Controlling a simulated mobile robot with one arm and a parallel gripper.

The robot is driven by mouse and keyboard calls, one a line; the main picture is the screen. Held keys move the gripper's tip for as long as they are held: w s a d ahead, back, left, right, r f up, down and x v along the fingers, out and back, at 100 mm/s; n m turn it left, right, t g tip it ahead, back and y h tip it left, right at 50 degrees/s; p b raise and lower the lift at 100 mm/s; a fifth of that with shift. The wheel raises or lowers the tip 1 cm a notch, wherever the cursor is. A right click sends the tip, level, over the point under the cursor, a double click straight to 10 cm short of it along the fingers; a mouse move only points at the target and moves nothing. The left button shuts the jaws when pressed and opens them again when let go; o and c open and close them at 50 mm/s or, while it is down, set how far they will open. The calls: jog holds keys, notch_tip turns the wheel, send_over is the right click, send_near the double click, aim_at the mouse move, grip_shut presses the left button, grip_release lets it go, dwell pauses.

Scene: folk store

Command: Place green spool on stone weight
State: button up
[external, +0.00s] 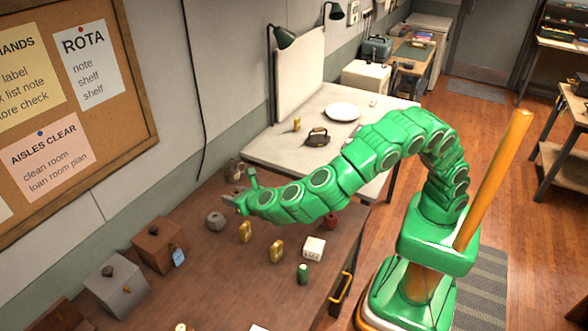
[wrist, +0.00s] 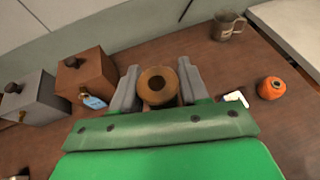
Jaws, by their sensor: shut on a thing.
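My gripper (wrist: 158,88) is shut on a spool (wrist: 157,76), seen end-on with a brown wooden rim and a round hole. Its wound side is mostly hidden, so its colour does not show clearly. In the external view my gripper (external: 240,203) is low over the back of the brown table. The stone weight (external: 215,221), a small grey lump with a knob or ring on top, stands just left of and below it in the picture. I cannot make out the weight in the wrist view.
A brown box (external: 159,244) and a grey box (external: 117,285) stand left. A mug (wrist: 227,26) and an orange round thing (wrist: 271,88) are right in the wrist view.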

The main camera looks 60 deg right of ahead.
jog(key=w+d+f+m+g+h, duration=0.1)
jog(key=w+d+f+m+h, duration=0.1)
jog(key=d, duration=0.3)
jog(key=w+d+f+m+g+h, duration=0.1)
jog(key=d+m+h, duration=0.1)
jog(key=d, duration=0.3)
send_over(214, 214)
jog(key=s+d, duration=0.1)
jog(key=s, duration=0.1)
jog(key=f, duration=0.7)
jog(key=shift+s+f, duration=0.2)
jog(key=shift+w+a+f, duration=0.35)
jog(key=shift+w+f, duration=0.25)
jog(key=shift+f, duration=0.15)
jog(key=shift+w+a+f, duration=0.3)
jog(key=shift+w+f, duration=0.25)
jog(key=shift+f, duration=1.65)
jog(key=shift+d, duration=0.1)
jog(key=o, duration=1)
jog(key=shift+f, duration=0.15)
